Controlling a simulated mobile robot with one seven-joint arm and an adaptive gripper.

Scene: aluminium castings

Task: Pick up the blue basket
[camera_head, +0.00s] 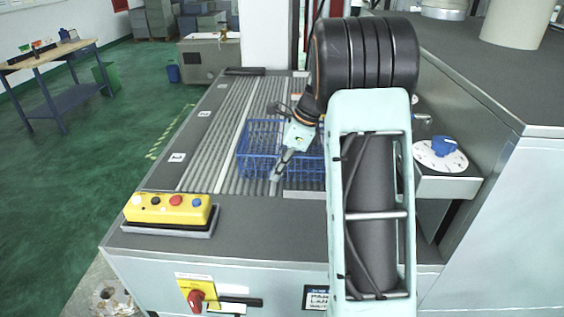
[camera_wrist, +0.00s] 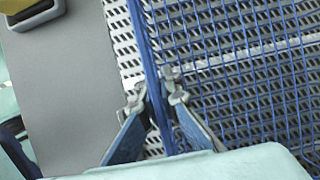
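The blue basket (camera_head: 257,137) is an open wire mesh basket standing on the grey slatted bed, partly hidden behind my arm. My gripper (camera_head: 278,172) points down at the near side of the basket. In the wrist view, the basket's mesh (camera_wrist: 240,75) fills the right side, and its near wall runs up the picture as a thick blue line. The fingers of my gripper (camera_wrist: 154,90) stand on either side of this wall, with small gaps visible, so it looks open. The mesh inside the basket looks empty.
A yellow control box (camera_head: 168,208) with buttons sits at the bed's front left. A white dial with a blue knob (camera_head: 443,147) is at the right, beside a tall grey housing (camera_head: 510,90). The slatted bed (camera_head: 215,135) left of the basket is clear.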

